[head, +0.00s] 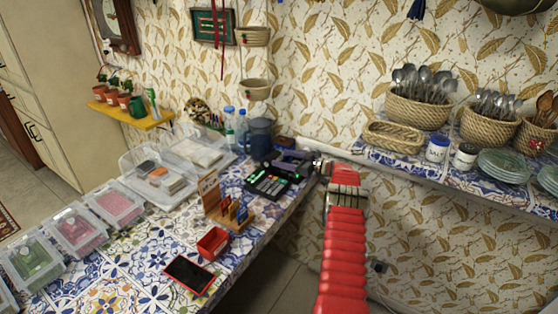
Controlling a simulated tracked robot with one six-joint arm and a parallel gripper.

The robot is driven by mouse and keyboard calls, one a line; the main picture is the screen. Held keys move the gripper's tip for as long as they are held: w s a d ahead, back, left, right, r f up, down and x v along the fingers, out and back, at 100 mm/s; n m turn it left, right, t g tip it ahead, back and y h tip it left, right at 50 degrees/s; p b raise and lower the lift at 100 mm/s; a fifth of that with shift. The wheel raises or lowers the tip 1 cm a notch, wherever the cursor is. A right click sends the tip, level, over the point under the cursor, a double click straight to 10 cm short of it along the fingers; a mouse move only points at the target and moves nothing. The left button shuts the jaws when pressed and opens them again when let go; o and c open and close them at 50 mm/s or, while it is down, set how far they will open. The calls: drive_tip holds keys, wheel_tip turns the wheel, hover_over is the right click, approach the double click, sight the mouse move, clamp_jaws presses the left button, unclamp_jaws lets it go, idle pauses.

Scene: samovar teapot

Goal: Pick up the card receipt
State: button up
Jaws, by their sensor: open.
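I cannot make out a card receipt; it is hidden or too small to tell. A dark card terminal (267,184) with a keypad lies on the tiled counter (128,263), near its right edge. My red arm reaches up from the bottom, and my gripper (304,166) is at its far end, just right of and behind the terminal. The jaws are small and dark against other dark items, but they are open. I see nothing held in them.
A wooden stand (228,213) with cards, a red box (213,243) and a phone (189,275) stand in front of the terminal. A blue jug (261,138) and bottles are behind. Lidded boxes line the left. A shelf (458,183) with baskets is at right.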

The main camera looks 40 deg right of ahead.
drive_tip(key=shift+a, duration=0.1)
drive_tip(key=c, duration=1.1)
drive_tip(key=shift+w+r, duration=0.1)
